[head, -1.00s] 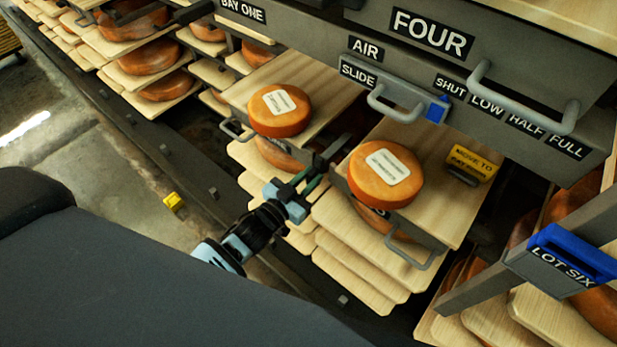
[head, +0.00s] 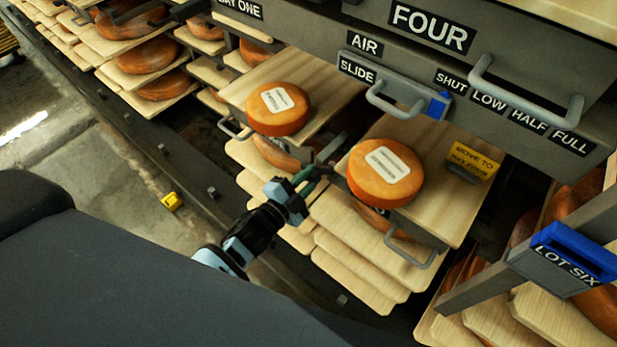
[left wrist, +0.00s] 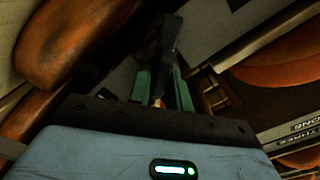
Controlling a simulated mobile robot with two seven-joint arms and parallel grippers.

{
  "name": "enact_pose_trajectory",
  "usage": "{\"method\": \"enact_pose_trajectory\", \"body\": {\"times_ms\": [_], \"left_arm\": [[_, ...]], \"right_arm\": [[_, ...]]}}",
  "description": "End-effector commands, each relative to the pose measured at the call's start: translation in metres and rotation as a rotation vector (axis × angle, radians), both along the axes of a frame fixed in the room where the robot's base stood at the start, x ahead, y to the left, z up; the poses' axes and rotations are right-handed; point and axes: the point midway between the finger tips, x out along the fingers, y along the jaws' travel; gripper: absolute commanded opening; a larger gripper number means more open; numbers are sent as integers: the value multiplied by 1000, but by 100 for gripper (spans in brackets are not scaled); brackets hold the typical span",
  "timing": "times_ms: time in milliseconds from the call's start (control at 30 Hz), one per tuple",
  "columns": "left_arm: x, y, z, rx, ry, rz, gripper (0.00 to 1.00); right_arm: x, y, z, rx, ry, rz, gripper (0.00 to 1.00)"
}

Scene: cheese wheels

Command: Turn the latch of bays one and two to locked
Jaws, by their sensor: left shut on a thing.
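My left gripper (head: 314,176) reaches in between two boards that carry cheese wheels. In the left wrist view its green fingers (left wrist: 160,88) are shut on a dark bar (left wrist: 169,45), which looks like a latch lever. In the head view the dark bar (head: 331,150) shows only in part, in the shadowed gap between the boards. I cannot read a bay two label or any locked mark. My right gripper is not in view.
Orange cheese wheels sit close on both sides of the gripper, one left (head: 278,108) and one right (head: 385,173). A grey tray handle (head: 410,255) sticks out at the front. The "FOUR" drawer (head: 430,28) overhangs behind. A blue "LOT SIX" holder (head: 570,255) is at right.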

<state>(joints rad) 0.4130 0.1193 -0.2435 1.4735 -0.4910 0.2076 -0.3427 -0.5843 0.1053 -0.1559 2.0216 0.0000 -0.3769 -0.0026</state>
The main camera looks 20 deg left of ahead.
Motion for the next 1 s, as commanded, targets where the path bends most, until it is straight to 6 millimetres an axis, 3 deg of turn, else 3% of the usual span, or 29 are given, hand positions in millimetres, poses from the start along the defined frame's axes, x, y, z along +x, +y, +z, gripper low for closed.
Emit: {"method": "enact_pose_trajectory", "body": {"times_ms": [500, 1000], "left_arm": [[-1, -1, -4, 425, -153, 0, 0], [-1, -1, -4, 609, -220, -1, 0]], "right_arm": [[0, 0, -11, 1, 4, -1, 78], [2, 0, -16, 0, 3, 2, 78]]}}
